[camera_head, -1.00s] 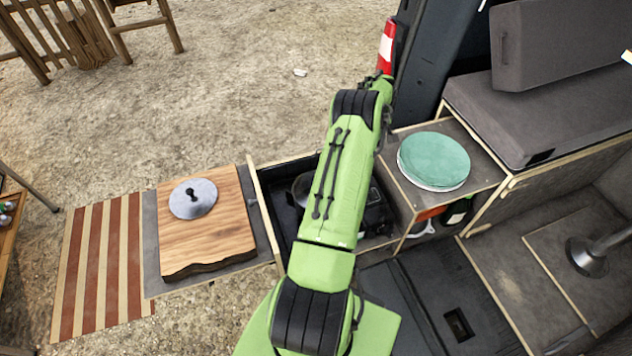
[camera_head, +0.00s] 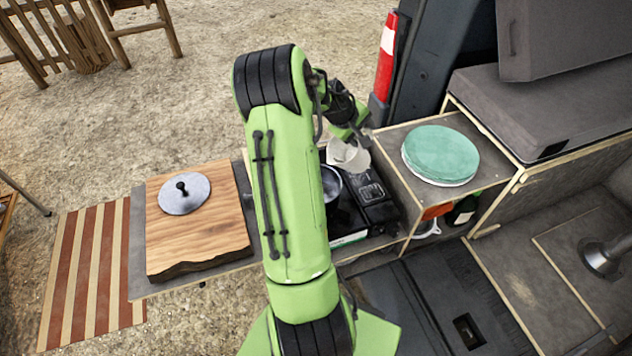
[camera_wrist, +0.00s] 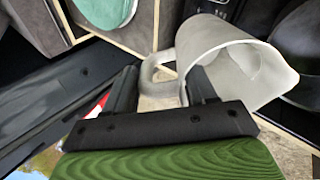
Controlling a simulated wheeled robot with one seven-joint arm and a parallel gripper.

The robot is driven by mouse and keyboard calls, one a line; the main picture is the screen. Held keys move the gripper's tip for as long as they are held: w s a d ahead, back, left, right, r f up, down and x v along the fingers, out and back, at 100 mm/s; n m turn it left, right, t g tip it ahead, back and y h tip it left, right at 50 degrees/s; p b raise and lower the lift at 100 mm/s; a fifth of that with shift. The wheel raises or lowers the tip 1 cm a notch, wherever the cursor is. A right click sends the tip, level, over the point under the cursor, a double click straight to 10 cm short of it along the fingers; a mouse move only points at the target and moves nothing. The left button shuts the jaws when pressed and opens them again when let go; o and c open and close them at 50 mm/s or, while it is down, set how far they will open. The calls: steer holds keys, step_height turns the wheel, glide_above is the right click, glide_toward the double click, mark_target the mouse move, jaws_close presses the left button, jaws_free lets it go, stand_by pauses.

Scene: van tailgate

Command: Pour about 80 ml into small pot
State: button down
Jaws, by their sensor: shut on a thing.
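My gripper (camera_head: 350,128) is shut on the handle of a pale, translucent jug (camera_head: 347,156), above the back of the stove drawer. In the wrist view the jug (camera_wrist: 225,62) has its handle between my fingers (camera_wrist: 160,88) and its open mouth and spout toward the right. I cannot tell the liquid level in it. The small pot (camera_head: 331,184) sits on the black camping stove (camera_head: 372,192), just below and left of the jug; my arm partly hides it. In the wrist view a dark round shape, probably the pot, shows at the right edge. No stream is visible.
A wooden board (camera_head: 205,232) with a grey lid (camera_head: 184,195) on it lies left of the stove. Green plates (camera_head: 440,153) sit on the cabinet to the right. A red and white cylinder (camera_head: 388,48) stands behind, by the van's dark post.

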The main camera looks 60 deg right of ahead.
steer(key=shift+w+a+r+g+h+b, duration=0.35)
steer(key=shift+a+r+h+b, duration=0.1)
steer(key=shift+a+h+b, duration=0.3)
steer(key=shift+r, duration=0.35)
steer(key=shift+w, duration=0.1)
steer(key=shift+w+a+r+g+h+b, duration=0.1)
steer(key=shift+a+r+g+h+b, duration=0.2)
steer(key=shift+h+b, duration=0.25)
steer(key=shift+r, duration=0.1)
steer(key=shift+w+a+r+h+b, duration=0.1)
steer(key=shift+a+r+h+b, duration=0.15)
steer(key=shift+b, duration=0.35)
steer(key=shift+w+a+r+g+h+b, duration=0.2)
steer(key=shift+a+r+g+h+b, duration=0.25)
steer(key=shift+b, duration=0.35)
steer(key=shift+w+a+r+g+h+b, duration=0.2)
steer(key=shift+a+r+h+b, duration=0.2)
steer(key=shift+h+b, duration=0.3)
